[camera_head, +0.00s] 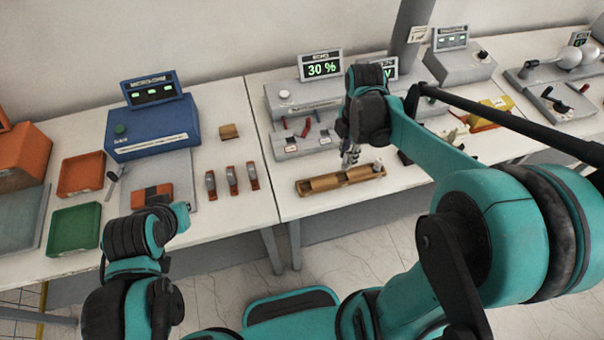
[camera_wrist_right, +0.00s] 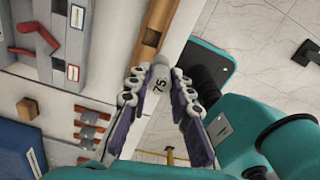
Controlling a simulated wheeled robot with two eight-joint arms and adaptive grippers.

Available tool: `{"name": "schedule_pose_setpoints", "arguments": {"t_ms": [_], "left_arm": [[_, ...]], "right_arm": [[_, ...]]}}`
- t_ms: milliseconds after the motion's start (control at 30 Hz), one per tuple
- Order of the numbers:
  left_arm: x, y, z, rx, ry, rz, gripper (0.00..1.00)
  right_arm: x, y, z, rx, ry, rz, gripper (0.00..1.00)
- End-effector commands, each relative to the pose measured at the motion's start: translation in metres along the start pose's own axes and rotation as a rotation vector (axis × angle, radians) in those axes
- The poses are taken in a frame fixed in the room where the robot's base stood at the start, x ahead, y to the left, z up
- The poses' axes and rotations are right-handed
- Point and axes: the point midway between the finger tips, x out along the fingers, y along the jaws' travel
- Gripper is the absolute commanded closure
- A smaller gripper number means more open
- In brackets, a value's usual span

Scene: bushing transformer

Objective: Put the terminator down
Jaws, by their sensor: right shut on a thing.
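The terminator (camera_wrist_right: 160,80) is a small pale grey cylinder marked "75" in the right wrist view. My right gripper (camera_wrist_right: 158,86) is shut on it, with the fingers on either side. In the head view the right gripper (camera_head: 350,158) points down over the wooden tray (camera_head: 311,185) near the front edge of the right table. The tray (camera_wrist_right: 149,38) has hollowed slots and also shows just beyond the fingertips in the wrist view. I cannot tell whether the terminator touches the tray. My left arm shows at the lower left of the head view; its fingers do not show.
A grey instrument with a "30 %" display (camera_head: 321,67) stands behind the tray. To the left are a blue micro-ohm meter (camera_head: 152,128), several red-and-grey clamps (camera_head: 231,180), a green tray (camera_head: 73,229) and an orange tray (camera_head: 81,174). The table's front edge is close to the wooden tray.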

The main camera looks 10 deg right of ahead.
Motion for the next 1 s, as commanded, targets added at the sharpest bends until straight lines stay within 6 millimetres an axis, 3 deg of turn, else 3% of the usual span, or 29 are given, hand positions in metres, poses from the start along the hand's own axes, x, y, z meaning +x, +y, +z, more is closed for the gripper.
{"name": "schedule_pose_setpoints", "arguments": {"t_ms": [500, 733, 1000], "left_arm": [[0.021, 0.000, 0.015, 0.000, 0.000, 0.000, 1.00], [0.023, 0.000, 0.017, 0.000, 0.000, 0.000, 1.00], [0.034, 0.000, 0.024, 0.000, 0.000, 0.000, 1.00]], "right_arm": [[0.064, 0.039, -0.097, -0.004, 0.000, 0.000, 1.00], [0.075, 0.042, -0.106, 0.000, 0.000, 0.000, 1.00], [0.110, 0.042, -0.106, 0.000, 0.000, 0.000, 1.00]]}}
